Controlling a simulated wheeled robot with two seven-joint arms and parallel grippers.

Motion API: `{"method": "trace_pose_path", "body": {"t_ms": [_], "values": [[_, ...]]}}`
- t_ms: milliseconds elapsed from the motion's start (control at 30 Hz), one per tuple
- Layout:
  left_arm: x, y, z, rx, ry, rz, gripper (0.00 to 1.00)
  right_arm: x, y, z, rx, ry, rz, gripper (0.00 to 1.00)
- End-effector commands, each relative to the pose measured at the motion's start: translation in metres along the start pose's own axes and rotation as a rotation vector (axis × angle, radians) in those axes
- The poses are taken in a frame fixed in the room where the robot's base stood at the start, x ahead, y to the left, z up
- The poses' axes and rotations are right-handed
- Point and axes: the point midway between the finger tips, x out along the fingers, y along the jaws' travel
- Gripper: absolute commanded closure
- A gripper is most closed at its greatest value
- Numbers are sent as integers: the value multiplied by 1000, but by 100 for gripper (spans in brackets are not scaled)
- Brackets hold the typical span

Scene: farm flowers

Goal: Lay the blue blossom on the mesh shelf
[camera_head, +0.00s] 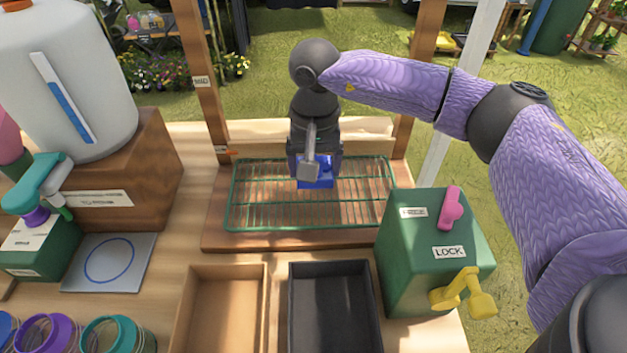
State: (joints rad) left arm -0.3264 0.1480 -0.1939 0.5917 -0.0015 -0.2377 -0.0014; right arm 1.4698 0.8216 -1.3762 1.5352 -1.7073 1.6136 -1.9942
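The blue blossom (325,172) shows as a blue patch around the fingertips of my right gripper (309,171), over the middle of the mesh shelf. The gripper and its wrist hide much of it. I cannot tell whether it rests on the wires or hangs just above them. The mesh shelf (255,207) is a green-rimmed wire rack on a brown wooden board. My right arm comes in from the right and points the gripper down. One grey finger shows, so its opening is unclear. My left gripper is not in view.
A green box (432,245) marked LOCK, with pink and yellow handles, stands right of the shelf. A tan tray (223,318) and a black tray (333,312) lie in front. Wooden posts flank the shelf. A white tank (62,90) and several jars stand left.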

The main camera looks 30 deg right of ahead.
Motion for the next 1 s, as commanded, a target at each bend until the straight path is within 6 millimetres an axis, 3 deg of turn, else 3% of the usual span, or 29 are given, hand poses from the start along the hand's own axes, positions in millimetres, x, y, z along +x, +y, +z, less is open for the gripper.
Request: {"method": "trace_pose_path", "body": {"t_ms": [200,500,533,600,867,1000], "values": [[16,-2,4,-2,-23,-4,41,46,0,0,1,-2,0,83],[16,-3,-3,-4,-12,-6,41,47,0,0,1,1,-1,83],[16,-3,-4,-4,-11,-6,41,47,0,0,1,1,-1,14],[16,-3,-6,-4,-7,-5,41,46,0,0,1,1,-1,0],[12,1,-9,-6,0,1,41,41,0,0,1,2,-2,0],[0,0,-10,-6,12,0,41,8,0,-1,0,7,-4,0]]}}
